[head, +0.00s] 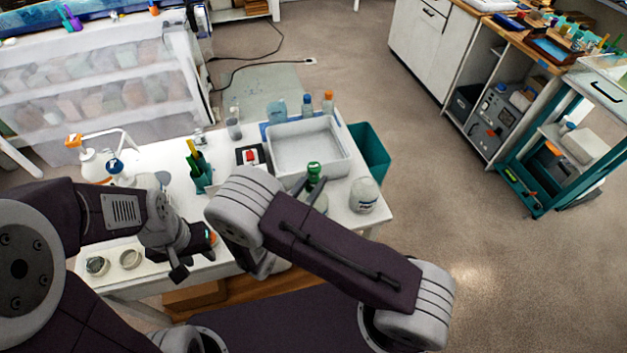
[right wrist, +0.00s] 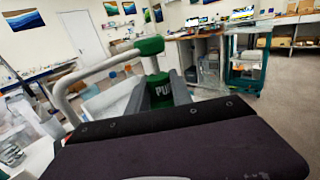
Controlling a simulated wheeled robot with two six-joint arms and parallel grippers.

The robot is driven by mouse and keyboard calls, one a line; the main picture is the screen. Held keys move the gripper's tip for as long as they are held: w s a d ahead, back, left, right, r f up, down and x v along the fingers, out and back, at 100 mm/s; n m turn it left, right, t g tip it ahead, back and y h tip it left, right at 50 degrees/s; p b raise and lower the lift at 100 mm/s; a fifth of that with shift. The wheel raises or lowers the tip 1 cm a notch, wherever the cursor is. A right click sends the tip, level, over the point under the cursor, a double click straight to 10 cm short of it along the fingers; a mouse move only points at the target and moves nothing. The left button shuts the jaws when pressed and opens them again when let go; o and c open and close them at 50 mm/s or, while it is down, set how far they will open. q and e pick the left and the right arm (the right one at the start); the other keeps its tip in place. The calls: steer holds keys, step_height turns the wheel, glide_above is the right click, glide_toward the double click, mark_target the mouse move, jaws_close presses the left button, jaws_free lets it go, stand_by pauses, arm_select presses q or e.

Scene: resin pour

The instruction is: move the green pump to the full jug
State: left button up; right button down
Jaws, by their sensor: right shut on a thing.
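The green pump (head: 314,170) is near the front right of the white table, between the jaws of my right gripper (head: 311,186). In the right wrist view the pump's green head (right wrist: 149,46) and its grey curved spout (right wrist: 82,78) rise above the gripper. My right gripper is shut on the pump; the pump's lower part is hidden. A whitish, round-shouldered jug (head: 364,195) stands just right of the pump on the table corner; I cannot tell how full it is. My left gripper (head: 196,256) is over the table's front edge, open and empty.
A white tray (head: 307,148) lies behind the pump, with a teal bin (head: 369,152) beside the table. Bottles with orange (head: 73,141) and blue tops stand at the left.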

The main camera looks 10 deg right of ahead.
steer(key=shift+f+b, duration=0.55)
steer(key=shift+f, duration=0.3)
steer(key=shift+f+b, duration=0.3)
steer(key=shift+f, duration=0.15)
steer(key=c, duration=1.1)
jaws_free()
steer(key=shift+o, duration=0.2)
